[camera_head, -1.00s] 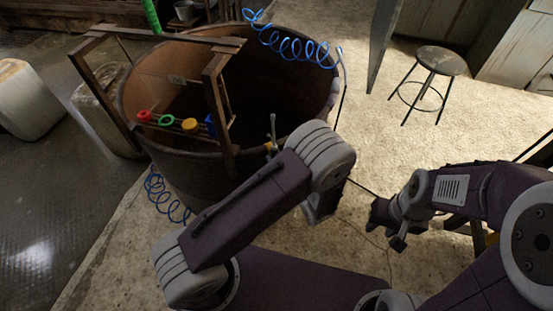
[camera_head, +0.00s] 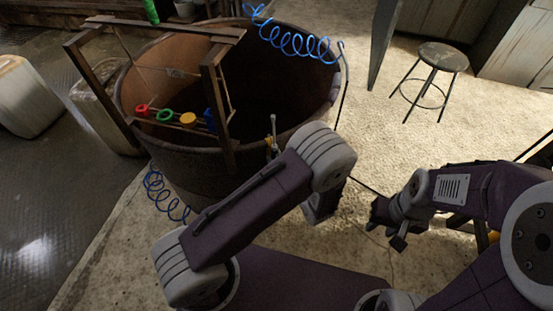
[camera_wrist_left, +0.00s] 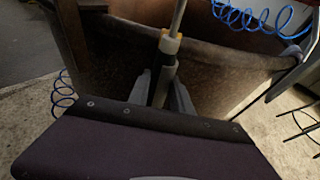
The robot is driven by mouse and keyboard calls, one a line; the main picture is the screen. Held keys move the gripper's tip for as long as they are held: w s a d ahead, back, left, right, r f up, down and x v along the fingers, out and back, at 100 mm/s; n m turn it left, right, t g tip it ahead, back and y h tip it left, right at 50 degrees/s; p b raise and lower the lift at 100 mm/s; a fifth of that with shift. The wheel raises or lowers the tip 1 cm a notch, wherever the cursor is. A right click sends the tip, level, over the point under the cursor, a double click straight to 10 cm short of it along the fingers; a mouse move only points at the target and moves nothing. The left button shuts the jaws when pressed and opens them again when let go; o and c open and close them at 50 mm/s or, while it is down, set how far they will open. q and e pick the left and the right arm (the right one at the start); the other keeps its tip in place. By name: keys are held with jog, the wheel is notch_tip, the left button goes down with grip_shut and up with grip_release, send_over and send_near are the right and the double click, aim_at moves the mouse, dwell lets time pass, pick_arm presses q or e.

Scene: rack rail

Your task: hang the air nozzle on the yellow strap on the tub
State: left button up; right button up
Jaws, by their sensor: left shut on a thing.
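My left gripper (camera_wrist_left: 160,92) is shut on the air nozzle (camera_wrist_left: 163,82), a grey upright body with a thin metal tube at its top. In the head view the nozzle's tube (camera_head: 273,126) stands up at the near rim of the brown tub (camera_head: 195,172), while my arm hides most of that gripper. A yellow band, apparently the strap (camera_head: 268,146), shows at the rim beside the nozzle. In the wrist view yellow (camera_wrist_left: 169,40) shows around or behind the nozzle; I cannot tell which. My right gripper (camera_head: 378,212) is apart from the tub, its jaws unclear.
A coiled blue hose (camera_head: 295,43) hangs at the back rim, another blue coil (camera_head: 160,190) at the near left. A stool (camera_head: 443,57) stands right, with clear floor around it.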

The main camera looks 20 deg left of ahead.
pick_arm(q)
jog(key=shift+f, duration=0.4)
jog(key=o, duration=1)
jog(key=p+v, duration=0.2)
jog(key=v, duration=0.7)
jog(key=shift+r, duration=0.1)
